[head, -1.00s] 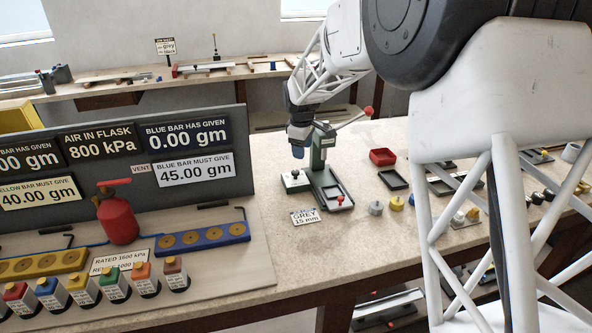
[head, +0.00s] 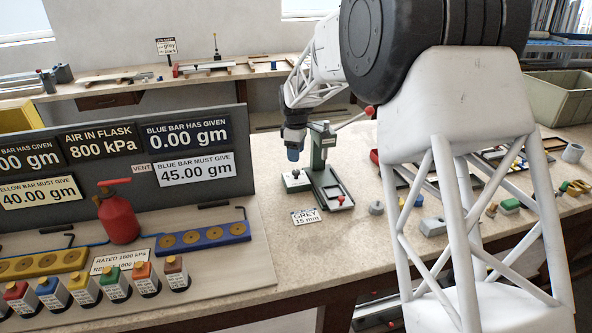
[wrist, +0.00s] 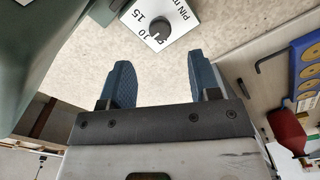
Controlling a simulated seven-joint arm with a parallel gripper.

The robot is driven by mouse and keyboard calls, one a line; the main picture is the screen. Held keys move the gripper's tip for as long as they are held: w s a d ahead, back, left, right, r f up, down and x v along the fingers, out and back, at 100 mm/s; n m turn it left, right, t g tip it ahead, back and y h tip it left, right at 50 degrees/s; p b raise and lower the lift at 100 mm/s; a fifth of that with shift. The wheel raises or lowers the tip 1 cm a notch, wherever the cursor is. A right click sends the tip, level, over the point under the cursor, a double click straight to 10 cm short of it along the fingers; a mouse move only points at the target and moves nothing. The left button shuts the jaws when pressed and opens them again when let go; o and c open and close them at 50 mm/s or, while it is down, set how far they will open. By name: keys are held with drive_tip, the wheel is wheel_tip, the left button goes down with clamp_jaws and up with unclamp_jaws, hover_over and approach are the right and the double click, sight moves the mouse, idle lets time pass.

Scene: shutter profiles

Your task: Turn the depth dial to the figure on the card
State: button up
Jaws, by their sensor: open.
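I cannot tell which figure the knob points at. In the head view the dial plate (head: 297,182) sits at the left foot of the green press (head: 320,155). The card (head: 306,217) in front reads GREY 15 mm. My gripper (wrist: 163,80) is open and empty, its blue fingers apart, above the dial plate. The knob shows ahead, between the finger lines, not touched.
The green press body (wrist: 40,60) stands close on the left in the wrist view. A blue drilled block (head: 206,236) and a red flask (head: 118,218) are left in the head view. A grey knob piece (head: 376,208) lies right of the press. Bench around the card is clear.

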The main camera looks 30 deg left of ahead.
sight(296, 171)
drive_tip(key=shift+f, duration=3.7)
drive_tip(key=c, duration=0.9)
